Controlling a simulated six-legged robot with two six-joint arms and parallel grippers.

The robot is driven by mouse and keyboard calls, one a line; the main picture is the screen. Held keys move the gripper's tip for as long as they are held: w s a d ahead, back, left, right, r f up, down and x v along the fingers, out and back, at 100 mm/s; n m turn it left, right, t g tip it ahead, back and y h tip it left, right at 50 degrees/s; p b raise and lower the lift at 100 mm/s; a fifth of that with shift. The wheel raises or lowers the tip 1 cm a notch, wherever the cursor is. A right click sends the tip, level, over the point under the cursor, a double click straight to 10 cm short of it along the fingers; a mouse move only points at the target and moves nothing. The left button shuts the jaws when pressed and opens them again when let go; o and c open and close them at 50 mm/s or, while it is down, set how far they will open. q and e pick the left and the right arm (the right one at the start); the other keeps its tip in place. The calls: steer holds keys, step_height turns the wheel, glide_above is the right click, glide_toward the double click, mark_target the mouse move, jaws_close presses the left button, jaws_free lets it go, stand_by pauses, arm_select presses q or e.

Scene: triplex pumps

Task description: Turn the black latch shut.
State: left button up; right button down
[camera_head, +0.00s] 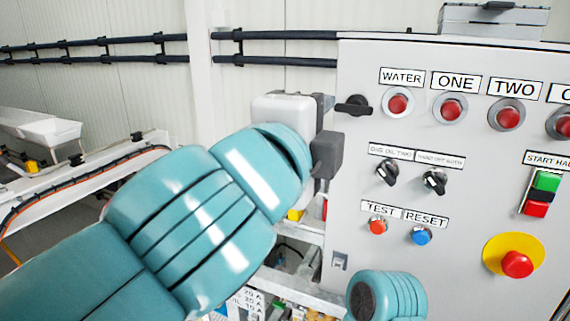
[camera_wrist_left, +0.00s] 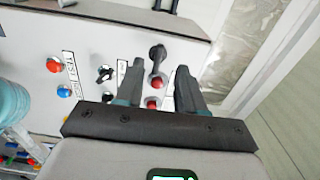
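The black latch (camera_head: 353,105) sits at the left edge of the grey control cabinet, beside the WATER button. Its arm lies roughly sideways in the head view. In the left wrist view the latch (camera_wrist_left: 157,58) shows as a round black head with a narrow arm. My left gripper (camera_head: 326,125) is at the cabinet's left edge, close to the latch and partly hidden by my teal arm. In the left wrist view its two dark fingers (camera_wrist_left: 159,66) are apart, with the latch between them in the picture. I cannot tell whether they touch it. My right gripper is not in view.
The cabinet face carries the red WATER button (camera_head: 398,104), black selector knobs (camera_head: 387,172), a blue RESET button (camera_head: 422,236) and a red emergency stop (camera_head: 517,264) on yellow. Part of my other teal arm is low in front. Black pipes (camera_head: 100,46) run along the wall.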

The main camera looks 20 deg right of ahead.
arm_select(q)
steer(key=b+v, duration=0.1)
steer(key=v, duration=0.8)
steer(key=shift+s+a+b, duration=0.2)
steer(key=shift+s+b, duration=0.1)
steer(key=shift+w, duration=0.1)
